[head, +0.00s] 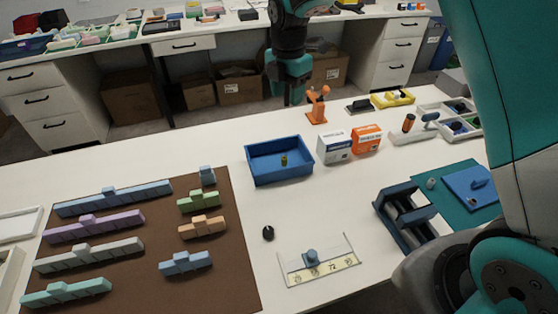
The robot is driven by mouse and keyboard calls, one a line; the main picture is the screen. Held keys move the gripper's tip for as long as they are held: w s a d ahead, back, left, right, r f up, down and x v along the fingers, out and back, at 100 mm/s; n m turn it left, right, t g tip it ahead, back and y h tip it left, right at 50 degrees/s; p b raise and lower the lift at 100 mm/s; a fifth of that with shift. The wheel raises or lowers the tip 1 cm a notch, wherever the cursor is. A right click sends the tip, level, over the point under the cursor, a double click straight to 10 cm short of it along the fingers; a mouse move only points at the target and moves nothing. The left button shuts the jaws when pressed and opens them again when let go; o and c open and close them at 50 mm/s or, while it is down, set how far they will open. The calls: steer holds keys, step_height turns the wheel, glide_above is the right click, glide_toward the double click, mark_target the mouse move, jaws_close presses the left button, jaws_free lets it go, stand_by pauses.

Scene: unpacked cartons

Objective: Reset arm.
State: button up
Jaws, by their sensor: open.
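My gripper (290,92) hangs at the upper middle of the head view, pointing down over the far side of the white table (235,225). It is seen small and partly from behind its wrist. Nothing shows between its fingers. It is above and behind the blue tray (262,179), apart from it. My teal arm fills the right side of the view and hides part of the table there.
A small greenish piece (284,160) is in the blue tray. White (334,147) and orange (367,139) boxes stand right of it. An orange figure (318,106) stands near my gripper. A brown mat (140,255) holds several coloured blocks. The table's middle front has bare room.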

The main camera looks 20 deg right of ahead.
steer(key=s+a+r+m+y, duration=0.1)
steer(key=s+r+m, duration=0.2)
steer(key=s, duration=0.7)
steer(key=s+a+r+m+y, duration=0.1)
steer(key=s+r+m, duration=0.3)
steer(key=s+m, duration=0.4)
steer(key=s+a+r+m+y, duration=0.2)
steer(key=s+m, duration=0.4)
steer(key=s, duration=0.8)
steer(key=shift+s+a+r, duration=0.15)
steer(key=shift+a+r, duration=0.4)
steer(key=shift+r, duration=0.2)
